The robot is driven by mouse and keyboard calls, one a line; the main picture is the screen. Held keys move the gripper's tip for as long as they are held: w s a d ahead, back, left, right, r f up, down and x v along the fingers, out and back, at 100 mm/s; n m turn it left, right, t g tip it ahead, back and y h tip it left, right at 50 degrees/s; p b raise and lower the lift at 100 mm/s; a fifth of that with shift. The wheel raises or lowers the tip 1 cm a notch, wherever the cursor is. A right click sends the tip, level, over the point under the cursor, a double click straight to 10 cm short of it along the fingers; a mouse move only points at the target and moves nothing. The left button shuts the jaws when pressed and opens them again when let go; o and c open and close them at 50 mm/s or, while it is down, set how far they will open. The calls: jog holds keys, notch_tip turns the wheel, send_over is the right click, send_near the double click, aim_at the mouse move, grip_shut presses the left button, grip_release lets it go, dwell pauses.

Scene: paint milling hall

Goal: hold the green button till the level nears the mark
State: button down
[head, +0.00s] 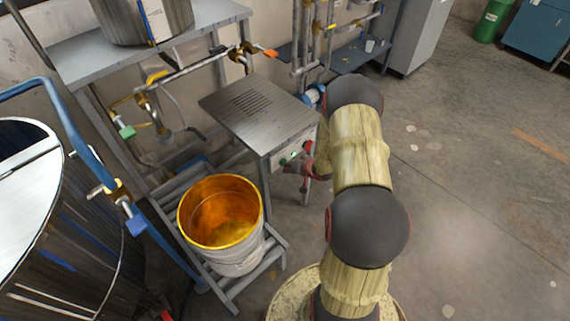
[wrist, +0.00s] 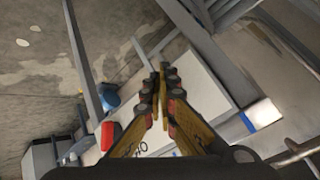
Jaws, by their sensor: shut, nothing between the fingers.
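A steel control box (head: 262,112) has a pale front panel with a lit green button (head: 293,155) and a red button (head: 308,147). The red button also shows in the wrist view (wrist: 108,135); the green one is hidden there behind the fingers. My gripper (wrist: 160,82) is shut and empty, its tips over the white panel. In the head view it is partly hidden by my arm, close to the panel; I cannot tell whether it touches the green button. A bucket (head: 187,222) with an orange-yellow inside holds some amber paint low down. I cannot make out a level mark.
The bucket stands on a grey roller stand (head: 228,296). A large steel vessel (head: 90,240) with a blue frame is at the left. Pipes and valves (head: 150,105) run behind the bucket. A steel pot (head: 125,25) stands on a bench. The floor at the right is clear.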

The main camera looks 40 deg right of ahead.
dwell(0.3)
jog(key=shift+s+p, duration=0.4)
jog(key=shift+s, duration=0.5)
jog(key=shift+s, duration=0.1)
jog(key=shift+s+d+p, duration=0.15)
jog(key=shift+s+p, duration=0.3)
jog(key=shift+s, duration=0.8)
jog(key=shift+s+d+p, duration=0.1)
jog(key=shift+s+p, duration=0.3)
jog(key=shift+s, duration=0.8)
